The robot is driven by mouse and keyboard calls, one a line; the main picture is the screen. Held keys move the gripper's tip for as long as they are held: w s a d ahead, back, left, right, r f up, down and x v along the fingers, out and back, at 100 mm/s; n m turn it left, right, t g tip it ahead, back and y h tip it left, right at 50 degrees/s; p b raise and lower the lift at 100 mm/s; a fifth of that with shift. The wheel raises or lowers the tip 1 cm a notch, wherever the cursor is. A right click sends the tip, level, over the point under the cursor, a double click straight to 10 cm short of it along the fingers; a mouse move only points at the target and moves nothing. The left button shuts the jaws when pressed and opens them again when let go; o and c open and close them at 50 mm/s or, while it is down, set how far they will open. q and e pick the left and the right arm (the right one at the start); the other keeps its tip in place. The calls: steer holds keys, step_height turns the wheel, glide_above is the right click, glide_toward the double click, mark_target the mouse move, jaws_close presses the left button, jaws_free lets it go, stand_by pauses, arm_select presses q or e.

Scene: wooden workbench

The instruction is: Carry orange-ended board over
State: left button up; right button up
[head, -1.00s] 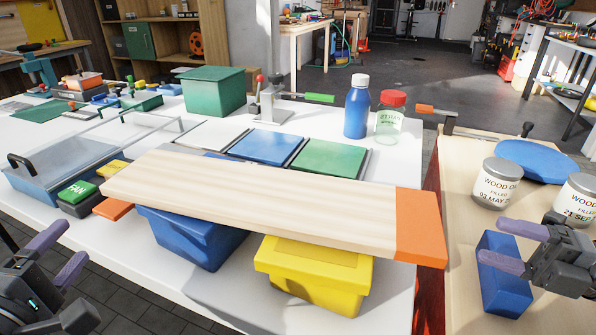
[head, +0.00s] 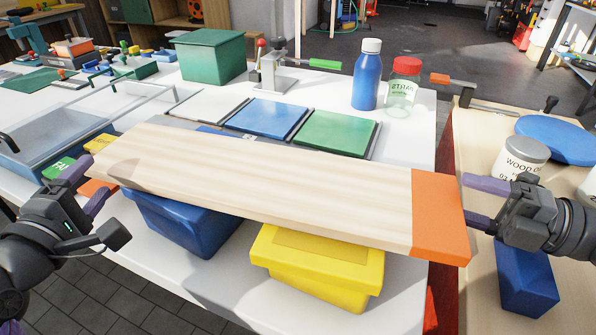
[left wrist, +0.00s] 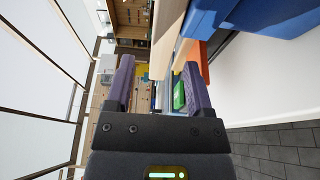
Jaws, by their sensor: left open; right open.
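The long pale wooden board (head: 270,188) lies across a blue bin (head: 185,222) and a yellow bin (head: 318,270). Its orange end (head: 438,215) is at the right, overhanging the table edge. My right gripper (head: 472,202) is open at that end, one finger level with the top face and the other lower, its tip partly hidden by the board. My left gripper (head: 90,188) is open at the board's plain left end. In the left wrist view, the board (left wrist: 166,40) shows edge-on between the open fingers (left wrist: 158,65); I cannot tell whether they touch it.
Blue (head: 268,117) and green (head: 336,133) panels lie behind the board. A blue bottle (head: 366,80) and red-capped jar (head: 402,88) stand behind. On the right bench are a blue block (head: 526,280) and a wood-oil tin (head: 520,165). A green FAN box (head: 58,168) sits near my left gripper.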

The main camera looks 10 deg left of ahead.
mark_target(434, 190)
arm_select(q)
steer(key=w, duration=0.5)
steer(key=shift+a, duration=0.15)
arm_select(e)
steer(key=x, duration=0.5)
arm_select(q)
steer(key=shift+s, duration=0.1)
jaws_close()
arm_select(e)
jaws_close()
steer(key=shift+d, duration=0.1)
steer(key=shift+r, duration=0.1)
